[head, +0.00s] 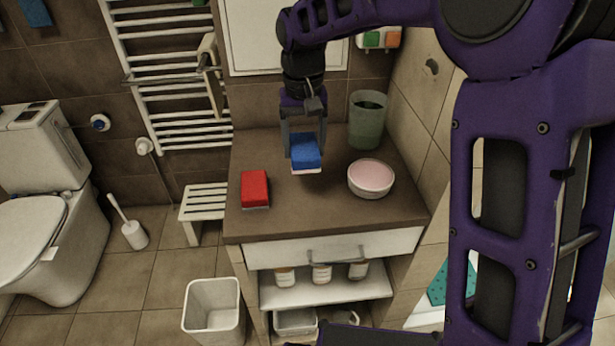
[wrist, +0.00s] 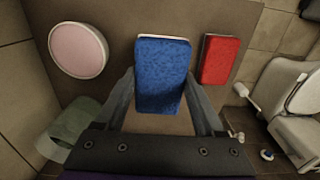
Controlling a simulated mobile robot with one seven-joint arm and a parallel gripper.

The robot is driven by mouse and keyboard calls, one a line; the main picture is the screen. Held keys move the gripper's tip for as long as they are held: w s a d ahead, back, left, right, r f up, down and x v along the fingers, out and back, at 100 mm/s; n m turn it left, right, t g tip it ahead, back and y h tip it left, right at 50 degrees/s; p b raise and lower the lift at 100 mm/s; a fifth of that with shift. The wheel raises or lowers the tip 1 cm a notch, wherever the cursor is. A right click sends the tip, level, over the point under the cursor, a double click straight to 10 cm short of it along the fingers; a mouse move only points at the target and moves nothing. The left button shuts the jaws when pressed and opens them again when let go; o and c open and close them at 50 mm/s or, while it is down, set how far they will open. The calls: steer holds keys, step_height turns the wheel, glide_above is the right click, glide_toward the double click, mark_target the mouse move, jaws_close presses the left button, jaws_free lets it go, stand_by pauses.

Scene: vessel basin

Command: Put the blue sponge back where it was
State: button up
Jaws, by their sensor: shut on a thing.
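The blue sponge (head: 305,151) has a pale underside and is held by my gripper (head: 304,140) above the brown countertop. My gripper points down and is shut on the sponge's sides. In the wrist view the blue sponge (wrist: 162,75) sits between the two fingers of my gripper (wrist: 160,95). In the head view the sponge hangs between a red sponge (head: 255,188) on its left and a white bowl with a pink inside (head: 371,178) on its right. The exact gap between sponge and counter is hard to tell.
The countertop (head: 310,215) is bare at its front middle. A greenish cup (head: 367,120) stands at the back right by the tiled wall. A towel rack (head: 165,80) is behind left. A white bin (head: 212,308) and a slatted stool (head: 203,205) stand on the floor at left.

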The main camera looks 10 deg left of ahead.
mark_target(305, 192)
step_height(305, 192, down, 10)
steer(key=shift+b, duration=0.85)
steer(key=shift+f, duration=0.1)
steer(key=o, duration=1.2)
step_height(305, 192, up, 12)
steer(key=shift+r+p, duration=0.15)
steer(key=shift+p, duration=0.9)
